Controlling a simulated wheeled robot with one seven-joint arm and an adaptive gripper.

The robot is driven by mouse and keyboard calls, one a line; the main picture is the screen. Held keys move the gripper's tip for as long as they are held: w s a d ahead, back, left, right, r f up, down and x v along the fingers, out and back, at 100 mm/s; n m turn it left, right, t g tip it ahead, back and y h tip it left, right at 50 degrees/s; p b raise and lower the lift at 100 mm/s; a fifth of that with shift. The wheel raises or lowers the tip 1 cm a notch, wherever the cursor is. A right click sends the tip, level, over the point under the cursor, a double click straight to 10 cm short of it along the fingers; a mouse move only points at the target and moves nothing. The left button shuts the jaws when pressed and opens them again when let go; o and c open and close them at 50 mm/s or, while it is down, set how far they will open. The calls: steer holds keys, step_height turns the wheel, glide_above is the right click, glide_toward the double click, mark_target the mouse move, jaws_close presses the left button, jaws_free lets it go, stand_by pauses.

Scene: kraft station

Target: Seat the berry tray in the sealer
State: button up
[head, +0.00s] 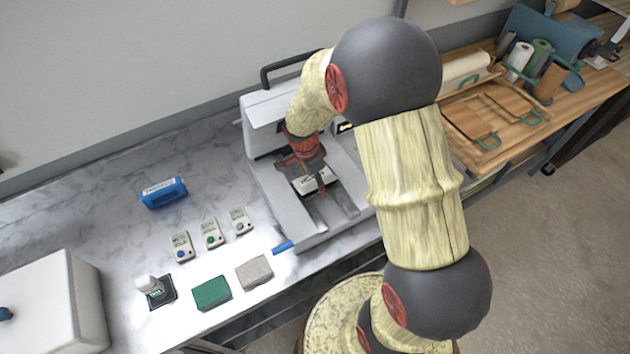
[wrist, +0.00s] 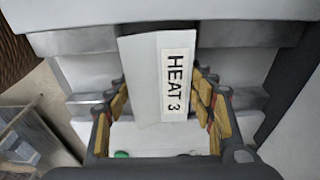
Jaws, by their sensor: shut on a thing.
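The sealer (head: 270,205) is a pale grey machine with a black handle on the counter, partly hidden by my arm. My gripper (head: 305,160) reaches down over its open bed. In the wrist view my gripper (wrist: 162,95) has its yellow-padded fingers on both sides of a pale block labelled "HEAT 3" (wrist: 145,75) and is shut on it. That block also shows under my gripper in the head view (head: 318,182). I cannot tell whether it touches the bed. No thing clearly shows as a berry tray; a blue box with a pale label (head: 163,193) lies left of the sealer.
Three small devices with coloured buttons (head: 212,235) stand left of the sealer. A green block (head: 211,293), a grey block (head: 254,272) and a small bottle on a dark base (head: 155,291) lie near the front. A white case (head: 50,300) stands at left. Wooden trays (head: 485,115) are at right.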

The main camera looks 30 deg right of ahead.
steer(key=o, duration=1.3)
steer(key=shift+o, duration=0.8)
steer(key=shift+o, duration=1.3)
steer(key=shift+r, duration=0.1)
steer(key=shift+r+p, duration=2.25)
steer(key=shift+r, duration=2.2)
